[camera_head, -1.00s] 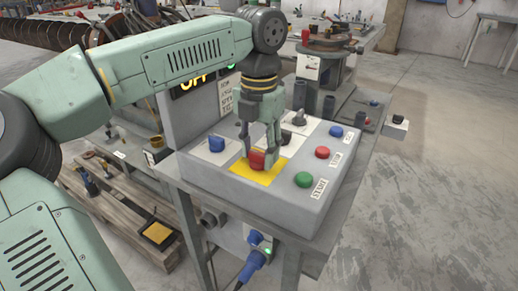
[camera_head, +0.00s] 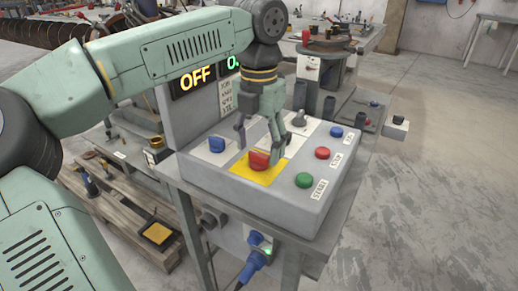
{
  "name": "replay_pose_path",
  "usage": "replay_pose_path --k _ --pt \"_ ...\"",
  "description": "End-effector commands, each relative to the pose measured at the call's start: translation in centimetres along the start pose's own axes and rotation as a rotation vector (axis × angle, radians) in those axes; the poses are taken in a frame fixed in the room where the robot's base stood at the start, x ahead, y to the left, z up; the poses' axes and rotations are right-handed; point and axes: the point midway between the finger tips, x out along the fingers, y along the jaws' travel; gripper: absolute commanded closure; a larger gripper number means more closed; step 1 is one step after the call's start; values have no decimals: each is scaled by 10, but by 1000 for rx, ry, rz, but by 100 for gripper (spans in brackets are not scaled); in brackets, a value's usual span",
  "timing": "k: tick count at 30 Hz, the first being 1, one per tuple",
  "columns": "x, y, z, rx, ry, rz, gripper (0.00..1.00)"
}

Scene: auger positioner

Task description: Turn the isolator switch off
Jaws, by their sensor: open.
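The isolator switch is a red knob (camera_head: 259,160) on a yellow plate (camera_head: 256,182) on the sloped top of a grey control box (camera_head: 250,208). My gripper (camera_head: 261,146) is open just above and around the red knob, its fingers spread to either side. The right finger hangs close to the knob's right side; contact cannot be told. A display (camera_head: 196,79) behind the box reads OFF in yellow letters. A second, green display (camera_head: 233,62) beside it is partly hidden by my arm.
A blue knob (camera_head: 217,144) sits left of the red one, and a grey selector (camera_head: 299,118) behind it. Blue (camera_head: 336,132), red (camera_head: 322,153) and green (camera_head: 304,180) buttons line the box's right side. A blue plug (camera_head: 256,259) hangs below. Open floor lies to the right.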

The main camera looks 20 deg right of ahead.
Motion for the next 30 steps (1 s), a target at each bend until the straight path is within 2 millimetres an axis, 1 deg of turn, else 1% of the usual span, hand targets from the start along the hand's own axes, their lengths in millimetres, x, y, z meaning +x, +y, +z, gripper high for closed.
replay_pose_path --k 1,9,12,15,20,30 --pt "-10 0 0 -1 -2 2 40" --pt "-68 -1 1 2 -3 -2 40" --pt "-84 -1 0 1 -2 -2 40" --pt "-96 -1 1 1 -2 -1 40" --pt "-104 -1 0 1 1 -1 40" --pt "-105 0 0 1 1 0 40"
